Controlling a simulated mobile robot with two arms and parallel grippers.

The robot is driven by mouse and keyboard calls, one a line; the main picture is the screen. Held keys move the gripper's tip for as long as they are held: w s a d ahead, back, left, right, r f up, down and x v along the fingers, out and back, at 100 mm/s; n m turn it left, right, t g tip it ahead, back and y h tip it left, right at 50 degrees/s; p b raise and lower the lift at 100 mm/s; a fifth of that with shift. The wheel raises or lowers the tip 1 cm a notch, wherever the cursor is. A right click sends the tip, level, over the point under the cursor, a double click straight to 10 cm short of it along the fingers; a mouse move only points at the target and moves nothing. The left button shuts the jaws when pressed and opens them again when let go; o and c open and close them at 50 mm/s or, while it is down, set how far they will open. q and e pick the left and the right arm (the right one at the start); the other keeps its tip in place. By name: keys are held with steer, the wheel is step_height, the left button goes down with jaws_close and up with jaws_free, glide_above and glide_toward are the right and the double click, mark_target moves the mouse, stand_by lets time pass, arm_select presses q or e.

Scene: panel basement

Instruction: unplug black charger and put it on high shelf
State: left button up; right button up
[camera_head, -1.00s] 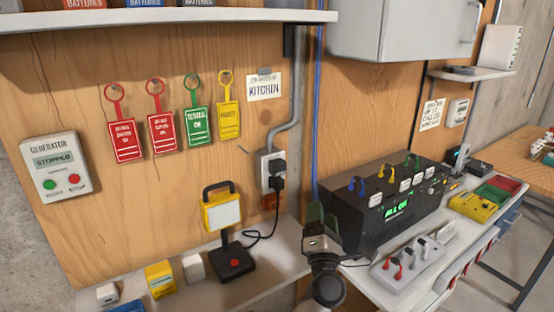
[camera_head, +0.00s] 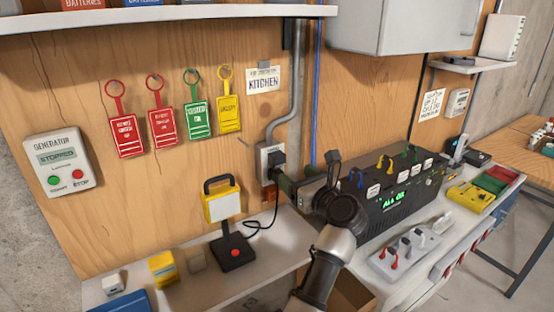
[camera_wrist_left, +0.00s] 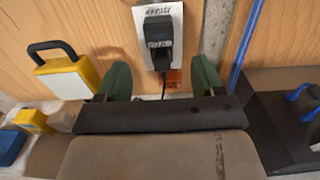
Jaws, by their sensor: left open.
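The black charger (camera_head: 277,160) is plugged into the white wall socket (camera_head: 264,151), its cable hanging down toward the lamp. In the left wrist view the charger (camera_wrist_left: 158,32) sits upright in the socket, beyond and between my two green fingers. My left gripper (camera_head: 286,182) is open and empty, just below and right of the charger in the head view; its fingers partly hide the charger's lower part there. I cannot tell if they touch it. A white shelf (camera_head: 170,14) runs along the top of the wall. My right gripper is not in view.
A yellow work lamp (camera_head: 222,203) and a black box with a red button (camera_head: 232,252) stand on the lower ledge. A black power unit (camera_head: 395,200) is right of my arm. A grey conduit (camera_head: 293,100) rises above the socket. Battery boxes (camera_head: 144,4) stand on the shelf.

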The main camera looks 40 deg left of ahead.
mark_target(281, 165)
arm_select(q)
steer(key=p+x, duration=0.1)
steer(key=x, duration=0.3)
steer(key=shift+r, duration=0.15)
steer(key=x, duration=0.1)
steer(key=b+x, duration=0.1)
steer(key=x, duration=0.1)
steer(key=shift+f+b, duration=0.25)
steer(key=shift+b, duration=0.05)
steer(key=shift+w+a+r, duration=0.1)
steer(key=shift+w+a, duration=0.05)
steer(key=shift+a, duration=0.35)
steer(key=shift+b, duration=0.75)
steer(key=c, duration=1.2)
steer(key=shift+d, duration=0.1)
steer(key=shift+d, duration=0.1)
